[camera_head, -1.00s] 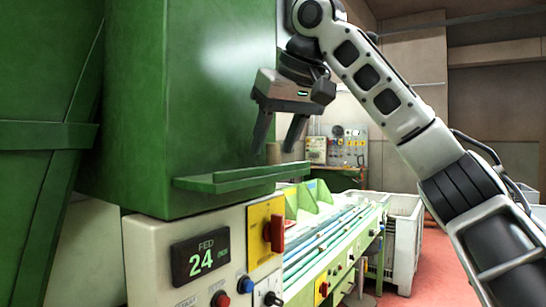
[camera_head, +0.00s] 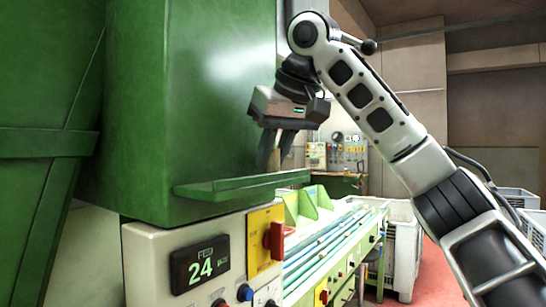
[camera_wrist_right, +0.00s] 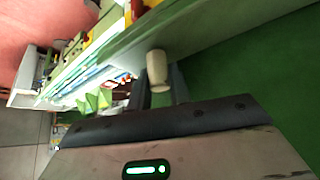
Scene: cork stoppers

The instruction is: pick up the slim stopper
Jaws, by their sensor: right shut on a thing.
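The slim stopper (camera_wrist_right: 157,68) is a pale tan cork cylinder. In the wrist view it sits between the two dark fingers of my right gripper (camera_wrist_right: 160,84). In the head view my right gripper (camera_head: 275,152) points down at the green ledge, its fingers drawn close together on the stopper (camera_head: 274,160). The stopper's lower end is at the green ledge (camera_head: 235,185); I cannot tell whether it still touches it. The fingers hide part of the stopper. My left gripper is not in view.
The large green machine housing (camera_head: 190,90) rises right behind and left of the ledge. Below is a control panel (camera_head: 205,262) with a display reading 24 and a red switch (camera_head: 276,241). A conveyor (camera_head: 330,240) runs to the back. A white crate (camera_head: 403,255) stands at right.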

